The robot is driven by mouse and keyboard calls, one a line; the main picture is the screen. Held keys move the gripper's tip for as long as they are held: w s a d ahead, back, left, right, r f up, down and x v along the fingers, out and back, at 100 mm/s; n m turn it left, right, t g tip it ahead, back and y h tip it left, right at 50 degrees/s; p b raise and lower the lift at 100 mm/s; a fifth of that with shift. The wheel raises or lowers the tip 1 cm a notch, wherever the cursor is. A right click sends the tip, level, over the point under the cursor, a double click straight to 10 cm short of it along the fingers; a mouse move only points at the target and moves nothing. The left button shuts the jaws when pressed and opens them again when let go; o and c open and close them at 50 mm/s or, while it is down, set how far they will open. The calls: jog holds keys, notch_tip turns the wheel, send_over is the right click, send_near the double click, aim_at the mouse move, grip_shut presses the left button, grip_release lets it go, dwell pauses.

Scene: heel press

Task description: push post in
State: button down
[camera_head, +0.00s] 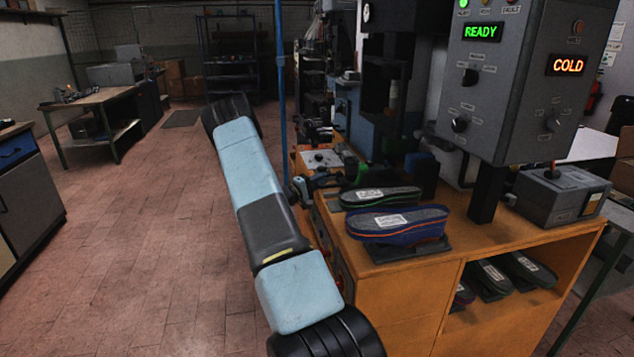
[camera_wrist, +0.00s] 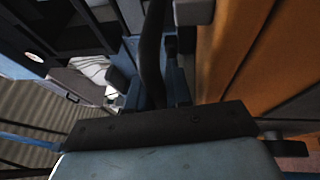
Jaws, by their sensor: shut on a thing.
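In the wrist view my gripper (camera_wrist: 155,92) has its two blue-grey fingers around a long dark bar (camera_wrist: 152,45), which runs up out of the picture. The gripper is shut on this bar. I cannot tell whether the bar is the post or a handle. In the head view my arm hides most of the workspace left of the bench, and the gripper's fingertips cannot be made out. The press (camera_head: 388,75) stands at the back of the wooden bench, dark and partly hidden behind the control box. No post can be told apart for sure.
The control box (camera_head: 478,90) shows a green READY and an orange COLD. Labelled insoles (camera_head: 397,222) lie on the bench (camera_head: 440,262), with more on a shelf below. A blue pole (camera_head: 281,80) stands behind my arm. The floor (camera_head: 130,230) at left is clear.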

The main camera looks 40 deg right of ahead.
jog(key=c, duration=1.1)
grip_release()
jog(key=shift+f, duration=0.15)
jog(key=shift+a, duration=0.1)
jog(key=v, duration=1.3)
jog(key=shift+w+a, duration=0.1)
jog(key=shift+a, duration=0.3)
jog(key=shift+c, duration=0.5)
